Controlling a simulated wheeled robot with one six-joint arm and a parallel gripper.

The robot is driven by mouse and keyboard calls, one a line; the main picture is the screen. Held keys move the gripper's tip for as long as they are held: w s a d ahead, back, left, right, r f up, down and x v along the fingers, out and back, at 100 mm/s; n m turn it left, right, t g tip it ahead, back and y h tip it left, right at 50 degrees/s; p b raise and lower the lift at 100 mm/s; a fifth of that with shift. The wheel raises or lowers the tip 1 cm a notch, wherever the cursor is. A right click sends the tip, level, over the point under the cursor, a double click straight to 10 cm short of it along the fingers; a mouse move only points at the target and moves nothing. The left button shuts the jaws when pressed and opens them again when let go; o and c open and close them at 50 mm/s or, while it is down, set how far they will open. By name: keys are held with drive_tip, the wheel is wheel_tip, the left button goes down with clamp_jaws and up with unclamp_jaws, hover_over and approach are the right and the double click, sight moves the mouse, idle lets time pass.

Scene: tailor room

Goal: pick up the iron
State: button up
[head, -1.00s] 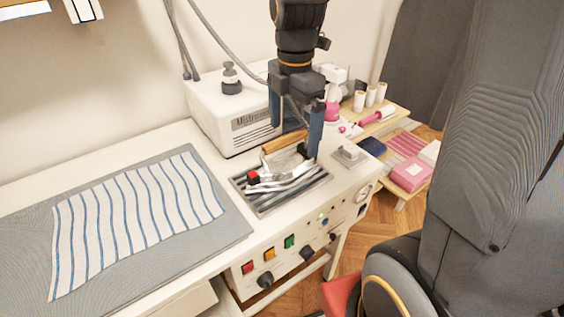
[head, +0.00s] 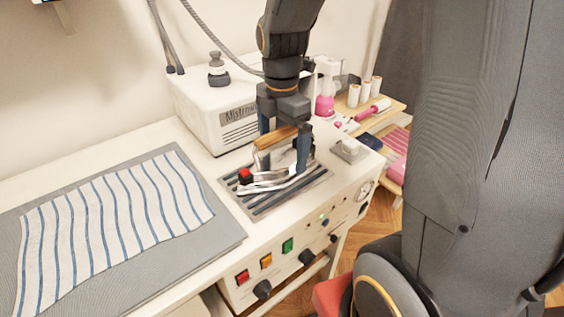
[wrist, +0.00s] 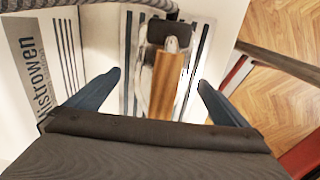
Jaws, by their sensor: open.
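The iron (head: 262,180) has a wooden handle, a silver body and a red knob. It rests on a dark slatted metal rest (head: 275,203) set into the white ironing station. My gripper (head: 285,150) is above the iron with its fingers pointing down, close around the handle. In the wrist view, the wooden handle (wrist: 164,84) lies between the two blue fingertips of my gripper (wrist: 160,82), with a gap on each side. The gripper is open. Part of the iron's body is hidden behind the handle and the right finger.
A white boiler box (head: 215,105) stands behind the rest, with a grey hose above it. A striped cloth (head: 110,225) lies on the grey board at left. A shelf (head: 385,118) with thread spools is at right. Buttons and knobs line the front panel.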

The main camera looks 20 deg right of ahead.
sight(282, 157)
wheel_tip(282, 157, down, 4)
drive_tip(key=shift+s+f, duration=0.1)
drive_tip(key=shift+s, duration=0.05)
drive_tip(key=shift+c, duration=0.4)
drive_tip(key=c, duration=2)
drive_tip(key=shift+o, duration=0.2)
drive_tip(key=shift+r, duration=0.25)
wheel_tip(282, 157, up, 10)
drive_tip(key=shift+a+f, duration=0.1)
